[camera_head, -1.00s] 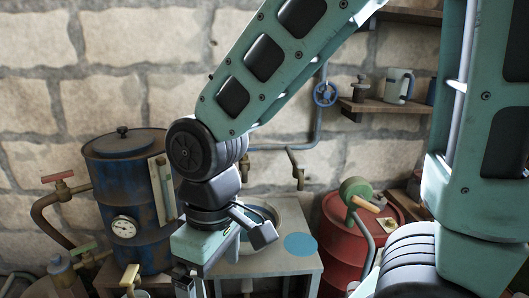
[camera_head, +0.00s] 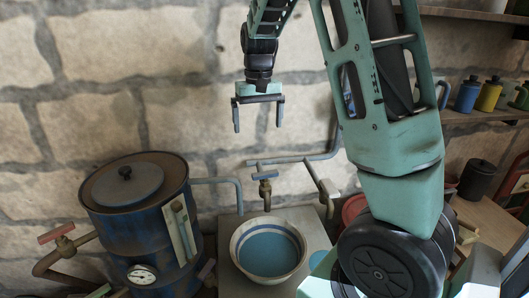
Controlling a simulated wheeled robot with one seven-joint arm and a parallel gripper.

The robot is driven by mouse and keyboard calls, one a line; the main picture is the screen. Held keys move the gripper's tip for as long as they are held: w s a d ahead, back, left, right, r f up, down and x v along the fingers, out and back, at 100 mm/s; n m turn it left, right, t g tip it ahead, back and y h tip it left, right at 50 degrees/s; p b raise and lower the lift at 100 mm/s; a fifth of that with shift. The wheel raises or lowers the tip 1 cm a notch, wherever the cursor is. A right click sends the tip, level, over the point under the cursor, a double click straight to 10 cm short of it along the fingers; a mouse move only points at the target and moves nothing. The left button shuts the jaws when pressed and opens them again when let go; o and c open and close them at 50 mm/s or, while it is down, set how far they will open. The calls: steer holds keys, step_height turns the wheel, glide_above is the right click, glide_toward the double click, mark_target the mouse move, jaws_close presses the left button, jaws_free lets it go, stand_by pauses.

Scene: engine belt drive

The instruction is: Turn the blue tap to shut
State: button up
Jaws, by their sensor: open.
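My gripper (camera_head: 258,127) hangs pointing down in front of the stone wall, upper middle, open with its two fingers wide apart and nothing between them. A blue sliver (camera_head: 347,85) shows beside my arm, above the grey-blue wall pipe (camera_head: 318,157); it looks like part of the blue tap's handwheel, which is otherwise hidden behind my arm. Its turn position cannot be told. My gripper is left of it and apart from it. A brass spout tap (camera_head: 265,188) is below my gripper, over a basin.
The basin (camera_head: 236,262) holds blue liquid and stands on a grey stand. A blue drum (camera_head: 110,225) with a gauge (camera_head: 142,274) and a red-handled tap (camera_head: 55,233) are at left. Bare wall surrounds my gripper.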

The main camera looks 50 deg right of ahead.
mark_target(265, 173)
steer(key=shift+m, duration=0.3)
steer(key=f+p, duration=0.1)
steer(key=f, duration=0.4)
steer(key=d+f+p, duration=0.1)
steer(key=f, duration=0.5)
steer(key=d+f+p, duration=0.1)
steer(key=f, duration=0.4)
steer(key=shift+s+d+f, duration=0.15)
steer(key=shift+s+f, duration=0.05)
steer(key=shift+f, duration=0.15)
steer(key=shift+c, duration=0.3)
steer(key=c, duration=0.9)
